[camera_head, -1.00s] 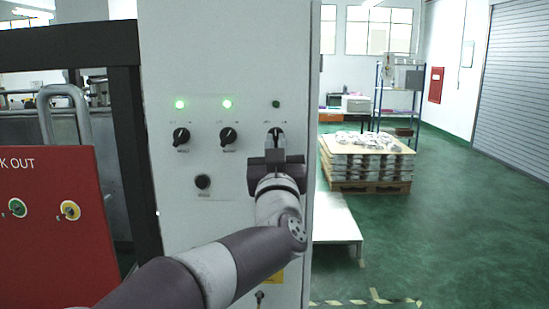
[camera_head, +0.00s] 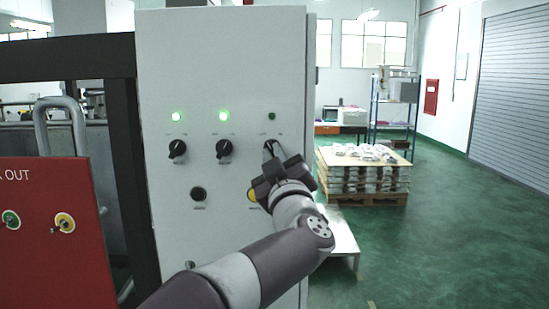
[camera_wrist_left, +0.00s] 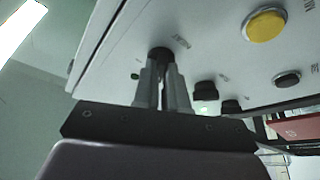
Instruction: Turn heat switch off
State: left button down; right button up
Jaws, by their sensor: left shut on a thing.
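A light grey cabinet (camera_head: 160,75) carries a row of three black rotary switches: the left switch (camera_head: 177,149), the middle switch (camera_head: 224,149) and the right switch, mostly behind my gripper. The lamps above the left (camera_head: 176,117) and middle (camera_head: 223,116) switches glow green; the right lamp (camera_head: 272,116) is dark. My left gripper (camera_head: 271,153) is shut on the right switch and tilted. In the left wrist view, its fingers (camera_wrist_left: 163,75) are around the black knob (camera_wrist_left: 160,53). The labels are too small to read surely. My right gripper is out of view.
Below the switches are a black button (camera_head: 198,194) and a yellow button (camera_head: 252,195), close to my left gripper. A red lock-out board (camera_head: 50,255) stands at left. A pallet of castings (camera_head: 362,180) stands behind at right, with open green floor beside it.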

pick_arm(q)
jog(key=shift+r, duration=0.2)
jog(key=c, duration=1.2)
grip_release()
jog(key=shift+w+f, duration=0.2)
jog(key=b+v, duration=0.6)
jog(key=v, duration=0.6)
jog(key=shift+s+f+b, duration=0.1)
jog(key=shift+s+b, duration=0.2)
jog(key=shift+b, duration=0.05)
